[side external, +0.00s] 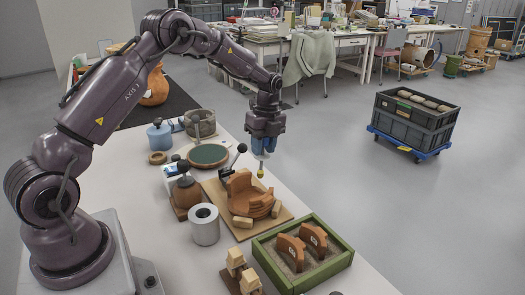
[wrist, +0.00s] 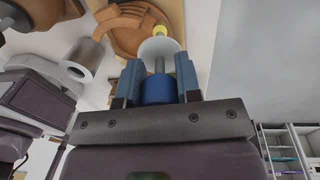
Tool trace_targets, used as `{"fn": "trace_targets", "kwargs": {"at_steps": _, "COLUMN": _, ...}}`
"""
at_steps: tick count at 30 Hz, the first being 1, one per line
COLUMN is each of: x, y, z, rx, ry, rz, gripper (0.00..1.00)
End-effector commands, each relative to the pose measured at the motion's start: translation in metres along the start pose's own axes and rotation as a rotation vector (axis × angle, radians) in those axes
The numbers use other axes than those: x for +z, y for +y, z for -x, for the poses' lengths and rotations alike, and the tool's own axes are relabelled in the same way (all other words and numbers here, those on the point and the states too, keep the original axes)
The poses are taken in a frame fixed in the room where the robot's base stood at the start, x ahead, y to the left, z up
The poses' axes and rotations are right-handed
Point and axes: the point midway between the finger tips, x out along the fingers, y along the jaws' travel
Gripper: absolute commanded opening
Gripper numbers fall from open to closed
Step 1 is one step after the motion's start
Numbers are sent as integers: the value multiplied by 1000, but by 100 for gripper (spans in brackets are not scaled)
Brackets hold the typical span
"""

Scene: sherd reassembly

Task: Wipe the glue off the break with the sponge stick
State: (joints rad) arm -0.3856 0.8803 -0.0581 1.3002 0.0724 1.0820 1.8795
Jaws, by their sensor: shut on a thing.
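My gripper (side external: 264,148) has blue fingers and hangs above the right edge of a wooden board (side external: 222,205). It is shut on the sponge stick, whose yellow tip (side external: 260,171) points down. In the wrist view my gripper (wrist: 159,64) grips the stick's blue handle (wrist: 158,89); a white disc (wrist: 158,48) sits between the handle and the yellow end. A partly built terracotta vessel (side external: 248,192) with an open, stepped rim stands on the board. The yellow tip appears just above and to the right of it, seemingly apart. Glue on the break is too small to make out.
A green-framed sand tray (side external: 336,262) holds two upright sherds (side external: 290,250). Wooden blocks (side external: 240,277) stand in front.

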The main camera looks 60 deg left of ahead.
Motion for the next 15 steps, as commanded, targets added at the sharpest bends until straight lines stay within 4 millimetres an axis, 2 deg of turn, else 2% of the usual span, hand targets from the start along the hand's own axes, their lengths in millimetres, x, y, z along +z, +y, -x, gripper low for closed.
{"fn": "trace_targets", "kwargs": {"at_steps": 15, "x": 1, "y": -3, "z": 27, "rx": -3, "ry": -1, "rz": 0, "gripper": 18}}
